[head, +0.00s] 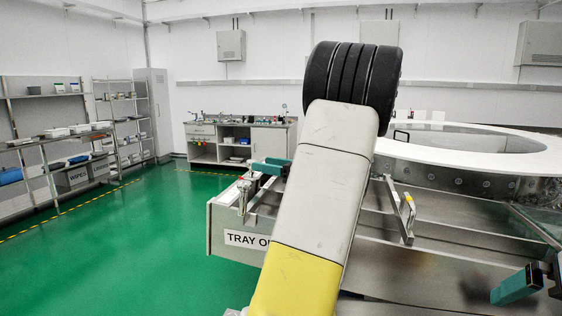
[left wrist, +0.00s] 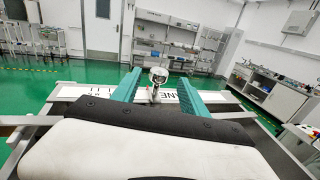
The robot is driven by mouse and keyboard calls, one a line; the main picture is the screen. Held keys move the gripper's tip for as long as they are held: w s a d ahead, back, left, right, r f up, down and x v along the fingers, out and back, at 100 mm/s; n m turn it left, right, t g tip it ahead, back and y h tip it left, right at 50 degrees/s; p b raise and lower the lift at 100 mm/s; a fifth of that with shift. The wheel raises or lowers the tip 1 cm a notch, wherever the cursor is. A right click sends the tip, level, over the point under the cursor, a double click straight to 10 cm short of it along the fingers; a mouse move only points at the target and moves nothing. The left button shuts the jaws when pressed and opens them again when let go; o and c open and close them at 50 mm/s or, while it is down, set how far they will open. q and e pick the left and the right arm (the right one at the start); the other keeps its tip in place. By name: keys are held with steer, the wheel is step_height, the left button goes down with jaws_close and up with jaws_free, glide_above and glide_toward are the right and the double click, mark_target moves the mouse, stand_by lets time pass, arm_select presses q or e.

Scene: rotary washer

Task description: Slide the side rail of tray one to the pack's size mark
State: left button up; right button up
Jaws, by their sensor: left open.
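The tray one (head: 222,222) is a grey metal tray at the washer's near left, its label partly hidden by my arm. A metal post with a round knob (head: 245,190) stands at its left end, beside a slanted bar that looks like the side rail (head: 264,200). My left gripper (head: 270,167) is open close to the knob. In the left wrist view, its teal fingers (left wrist: 160,84) lie on either side of the knob (left wrist: 157,76); contact is unclear. My right gripper (head: 517,285) is at the lower right, its jaws unclear. I cannot make out the size mark or pack.
The washer's round white-rimmed opening (head: 480,145) is behind right. A workbench (head: 240,140) and shelves (head: 50,150) line the room. The green floor at left is clear.

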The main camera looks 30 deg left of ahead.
mark_target(252, 160)
arm_select(q)
steer(key=a, duration=0.5)
steer(key=shift+a, duration=0.3)
steer(key=shift+s, duration=0.1)
jaws_close()
stand_by(1.0)
